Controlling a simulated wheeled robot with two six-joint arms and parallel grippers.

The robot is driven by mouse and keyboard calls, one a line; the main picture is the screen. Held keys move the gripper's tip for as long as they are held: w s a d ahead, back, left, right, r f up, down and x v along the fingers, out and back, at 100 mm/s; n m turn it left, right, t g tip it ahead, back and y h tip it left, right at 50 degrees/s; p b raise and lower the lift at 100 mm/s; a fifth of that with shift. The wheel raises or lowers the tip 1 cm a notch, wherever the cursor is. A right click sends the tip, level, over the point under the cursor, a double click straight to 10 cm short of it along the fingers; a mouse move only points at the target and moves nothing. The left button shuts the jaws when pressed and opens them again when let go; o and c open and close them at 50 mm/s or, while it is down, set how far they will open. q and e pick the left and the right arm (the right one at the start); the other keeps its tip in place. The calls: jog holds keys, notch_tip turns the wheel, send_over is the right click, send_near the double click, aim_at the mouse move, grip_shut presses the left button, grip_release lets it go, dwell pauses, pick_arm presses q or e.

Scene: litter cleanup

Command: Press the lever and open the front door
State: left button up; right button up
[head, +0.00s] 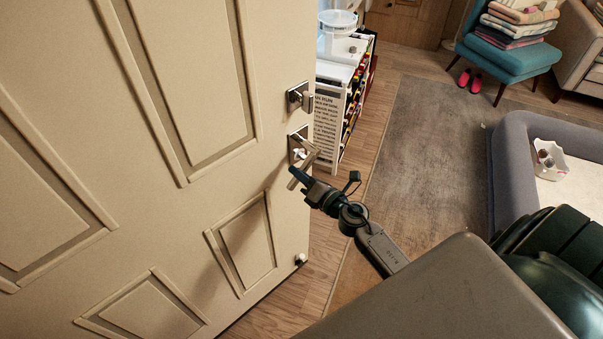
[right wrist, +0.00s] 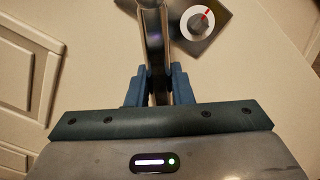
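The cream panelled front door (head: 187,75) fills the left of the head view, with its free edge away from any visible frame. My right gripper (head: 297,178) is at the lever. In the right wrist view, the lever (right wrist: 156,55) runs between the two blue fingers (right wrist: 159,88), which close around it from both sides. My left gripper is not in view.
A second metal fitting (head: 299,97) sits above the lever. A white shelf (head: 332,108) stands behind the door edge. A grey rug (head: 425,140), a teal chair (head: 507,58) with folded cloths, and a grey pet bed or sofa (head: 505,165) lie to the right.

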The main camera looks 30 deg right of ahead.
jog(key=o, duration=0.4)
jog(key=shift+o, duration=0.2)
jog(key=shift+s+f, duration=0.1)
jog(key=shift+s, duration=0.2)
pick_arm(q)
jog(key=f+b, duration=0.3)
jog(key=b, duration=0.1)
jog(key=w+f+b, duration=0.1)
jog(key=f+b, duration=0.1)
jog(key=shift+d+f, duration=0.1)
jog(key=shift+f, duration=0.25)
pick_arm(e)
jog(key=v, duration=1)
jog(key=shift+s+d, duration=0.1)
jog(key=shift+c, duration=0.2)
